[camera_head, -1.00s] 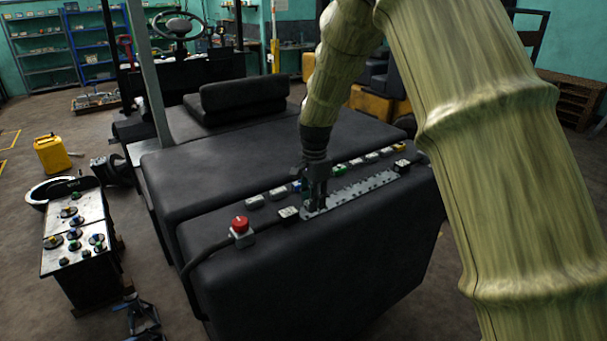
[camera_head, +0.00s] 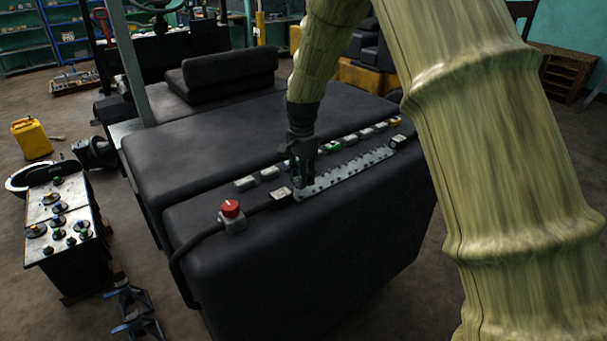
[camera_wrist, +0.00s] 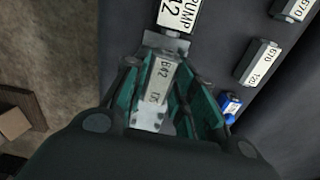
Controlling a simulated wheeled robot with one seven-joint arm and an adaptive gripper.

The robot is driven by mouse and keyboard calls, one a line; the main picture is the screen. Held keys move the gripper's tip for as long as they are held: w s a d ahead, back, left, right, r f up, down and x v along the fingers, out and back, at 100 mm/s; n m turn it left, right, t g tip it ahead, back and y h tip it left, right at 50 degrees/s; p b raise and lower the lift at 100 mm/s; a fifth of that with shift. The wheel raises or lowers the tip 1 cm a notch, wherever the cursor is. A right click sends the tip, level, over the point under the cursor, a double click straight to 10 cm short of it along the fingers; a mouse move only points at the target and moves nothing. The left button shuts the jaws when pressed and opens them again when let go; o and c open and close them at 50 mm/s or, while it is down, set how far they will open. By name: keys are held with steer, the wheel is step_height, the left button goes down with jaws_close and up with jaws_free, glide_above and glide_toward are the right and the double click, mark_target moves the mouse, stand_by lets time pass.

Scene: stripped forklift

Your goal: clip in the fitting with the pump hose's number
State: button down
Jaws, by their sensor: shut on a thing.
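In the wrist view my gripper (camera_wrist: 160,110) is shut on a pale fitting (camera_wrist: 159,78), whose label seems to read "B42" with "120" below. It sits at the end of the pump hose label (camera_wrist: 177,14), which shows "PUMP" and a number ending in 42, cut by the frame. In the head view my gripper (camera_head: 302,183) points down at the near-left end of the toothed metal rail (camera_head: 350,171). The pump hose (camera_head: 195,240) ends in a small labelled block (camera_head: 281,194) beside that end. The fingers hide whether the held fitting is seated.
Behind the rail stands a row of loose fittings: white ones (camera_head: 246,183), a green one (camera_head: 333,147) and a yellow one (camera_head: 395,121). A blue one (camera_wrist: 230,104) lies right of my fingers. A red button (camera_head: 231,209) stands left of the rail.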

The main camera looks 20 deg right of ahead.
steer(key=shift+w+f, duration=0.35)
steer(key=shift+w, duration=0.35)
steer(key=shift+s+r, duration=0.35)
steer(key=shift+s, duration=0.2)
steer(key=shift+s+r, duration=0.3)
steer(key=shift+s, duration=0.2)
steer(key=shift+w+a+f, duration=0.1)
steer(key=shift+w+f, duration=0.45)
steer(key=shift+f, duration=0.05)
steer(key=shift+s+r, duration=0.35)
steer(key=shift+s, duration=0.1)
steer(key=shift+w+f, duration=0.25)
steer(key=shift+w, duration=0.05)
steer(key=shift+f+p, duration=0.1)
steer(key=shift+p, duration=0.2)
steer(key=shift+w+f, duration=0.2)
steer(key=shift+f, duration=0.05)
steer(key=shift+s+r, duration=0.1)
